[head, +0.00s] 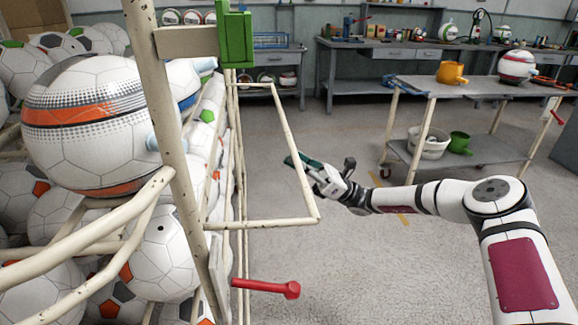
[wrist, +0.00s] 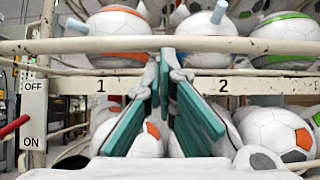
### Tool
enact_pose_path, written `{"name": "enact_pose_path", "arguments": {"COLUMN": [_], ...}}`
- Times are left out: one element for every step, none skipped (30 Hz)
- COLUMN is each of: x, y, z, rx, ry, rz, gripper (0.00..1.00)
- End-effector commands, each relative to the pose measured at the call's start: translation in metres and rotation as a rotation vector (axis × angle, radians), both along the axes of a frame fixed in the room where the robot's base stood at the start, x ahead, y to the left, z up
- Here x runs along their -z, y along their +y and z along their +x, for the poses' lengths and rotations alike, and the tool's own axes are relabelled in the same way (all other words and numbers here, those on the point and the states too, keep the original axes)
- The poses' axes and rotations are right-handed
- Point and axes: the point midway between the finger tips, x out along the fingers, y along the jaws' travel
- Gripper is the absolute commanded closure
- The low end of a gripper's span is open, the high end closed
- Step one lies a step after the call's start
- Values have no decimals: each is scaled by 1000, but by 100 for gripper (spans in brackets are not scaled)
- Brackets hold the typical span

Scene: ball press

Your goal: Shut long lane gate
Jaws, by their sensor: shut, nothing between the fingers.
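A cream tube frame, which I take for the long lane gate (head: 307,190), sticks out to the right from the ball rack in the head view. Its outer bar also crosses the upper wrist view (wrist: 60,46). My gripper (head: 294,160) has teal fingers and is shut and empty. It is at the middle of that outer bar, on its right side, pointing toward the rack. In the wrist view my gripper (wrist: 165,75) has its fingertips just under the bar. I cannot tell whether they touch it.
A red lever (head: 265,288) sticks out near the rack's front post, beside an OFF/ON plate (wrist: 33,115). The rack holds several balls (head: 95,125). A green block (head: 236,38) is on the post. A cart (head: 480,90) stands at right. Floor between is clear.

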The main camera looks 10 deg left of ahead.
Motion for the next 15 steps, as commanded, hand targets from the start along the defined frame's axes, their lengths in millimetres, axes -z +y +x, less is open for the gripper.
{"name": "enact_pose_path", "arguments": {"x": [-15,-19,-24,-28,-33,-40,-45,-51,-59,-65,-70,-78,-83,-89,-96], "y": [-4,-5,-6,-6,-6,-7,-7,-7,-7,-7,-6,-5,-5,-4,-2], "z": [-1,-2,-2,-3,-3,-3,-3,-4,-4,-4,-4,-5,-5,-5,-6], "rx": [5,5,5,4,4,4,4,3,2,2,2,1,1,2,0], "ry": [-15,-21,-29,-37,-43,-51,-59,-68,-79,-86,-95,-106,-113,-122,-132], "rz": [-30,-50,-78,-99,-121,-153,-179,-205,-242,-271,-297,-334,-363,-389,-426], "gripper": [100,100,100,100,100,100,100,100,100,100,100,100,100,100,100]}}
